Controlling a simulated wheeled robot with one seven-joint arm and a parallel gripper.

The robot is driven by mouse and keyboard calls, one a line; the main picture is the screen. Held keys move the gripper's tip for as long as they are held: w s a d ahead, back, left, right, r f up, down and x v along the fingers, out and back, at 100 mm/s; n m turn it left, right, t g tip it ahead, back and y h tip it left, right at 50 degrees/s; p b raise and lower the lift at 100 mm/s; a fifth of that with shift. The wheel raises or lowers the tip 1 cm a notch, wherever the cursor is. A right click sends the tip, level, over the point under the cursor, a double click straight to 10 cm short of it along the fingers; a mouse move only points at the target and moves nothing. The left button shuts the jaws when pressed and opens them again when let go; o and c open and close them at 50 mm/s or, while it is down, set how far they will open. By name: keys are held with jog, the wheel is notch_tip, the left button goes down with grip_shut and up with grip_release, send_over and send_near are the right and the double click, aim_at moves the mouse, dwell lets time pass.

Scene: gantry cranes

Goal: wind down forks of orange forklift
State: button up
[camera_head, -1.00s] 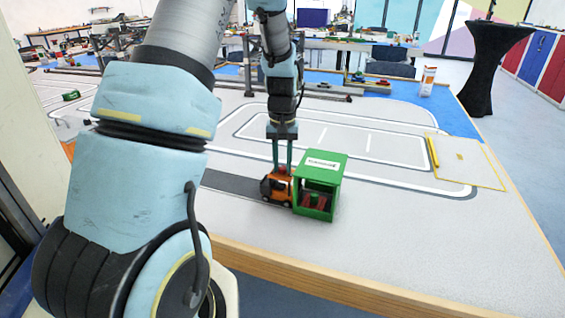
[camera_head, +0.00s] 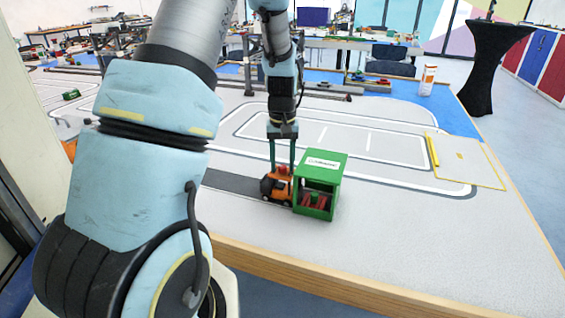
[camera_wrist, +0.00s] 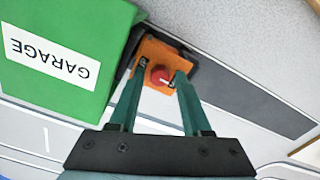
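The orange forklift (camera_head: 277,187) stands on the table at the left side of the green garage (camera_head: 320,172). Its orange top with a round red knob (camera_wrist: 160,75) shows in the wrist view. My gripper (camera_head: 282,170) points down over the forklift. In the wrist view my gripper (camera_wrist: 162,70) has its two green fingers apart, one on each side of the red knob, with gaps between fingertips and knob. The forks are not visible; the garage side hides that end. Red pieces (camera_head: 314,200) show inside the garage.
A dark grey road strip (camera_head: 230,182) runs left from the forklift. A yellow-edged board (camera_head: 466,162) with a yellow stick lies at the right. The table's wooden front edge (camera_head: 350,288) is near. The table right of the garage is clear.

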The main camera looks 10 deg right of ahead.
aim_at(283, 166)
jog(key=shift+o, duration=0.6)
notch_tip(283, 166, up, 11)
jog(key=b, duration=0.1)
jog(key=shift+b, duration=0.4)
jog(key=shift+f, duration=0.1)
jog(key=s+a+f, duration=0.2)
jog(key=s+a, duration=0.5)
jog(key=a, duration=0.1)
jog(key=s+a+f+t, duration=0.1)
jog(key=s+a, duration=0.6)
jog(key=a, duration=0.2)
jog(key=shift+a+f+t, duration=0.15)
jog(key=shift+f+t, duration=0.15)
jog(key=shift+f, duration=0.05)
